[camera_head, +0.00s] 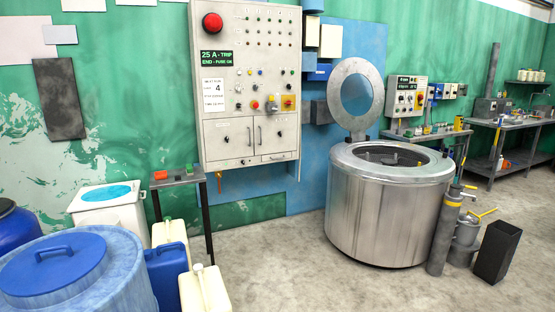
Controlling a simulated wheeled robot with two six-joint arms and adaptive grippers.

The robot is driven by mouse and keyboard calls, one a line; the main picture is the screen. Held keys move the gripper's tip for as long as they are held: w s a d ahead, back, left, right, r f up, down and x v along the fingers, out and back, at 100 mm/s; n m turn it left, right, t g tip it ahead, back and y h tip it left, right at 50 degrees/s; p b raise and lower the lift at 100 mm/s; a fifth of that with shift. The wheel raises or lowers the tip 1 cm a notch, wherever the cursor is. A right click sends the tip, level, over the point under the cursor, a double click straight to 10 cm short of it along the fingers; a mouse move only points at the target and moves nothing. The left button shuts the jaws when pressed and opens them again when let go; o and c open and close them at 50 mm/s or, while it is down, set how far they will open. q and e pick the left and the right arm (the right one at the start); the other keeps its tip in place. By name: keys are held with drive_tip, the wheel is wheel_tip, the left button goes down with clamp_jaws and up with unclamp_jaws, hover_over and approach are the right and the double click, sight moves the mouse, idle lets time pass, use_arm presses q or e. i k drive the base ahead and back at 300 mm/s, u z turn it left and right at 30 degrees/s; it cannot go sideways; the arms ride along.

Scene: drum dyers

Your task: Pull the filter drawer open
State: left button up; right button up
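No part that I can surely name as the filter drawer shows in the head view. A tall grey control cabinet (222,135) hangs on the wall left of centre, with a red dome, lamps and switches. Its lower part has two upright handles and a narrow strip along the bottom edge; I cannot tell whether any of this is a drawer. A round steel drum machine (385,215) stands on the floor right of centre with its round lid (356,88) raised. No drawer front shows on its visible side. Neither of my grippers is in view.
A blue lidded barrel (125,275), a blue can (168,275) and cream cans (207,290) crowd the lower left. A small side table (180,179) stands by the cabinet. A grey cylinder (444,235) and a black bin (497,252) stand right of the drum. The middle floor is clear.

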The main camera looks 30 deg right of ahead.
sight(271, 157)
drive_tip(key=z, duration=1.25)
drive_tip(key=i, duration=4.05)
drive_tip(key=u, duration=1.2)
drive_tip(key=i, duration=1.1)
drive_tip(key=z, duration=1.9)
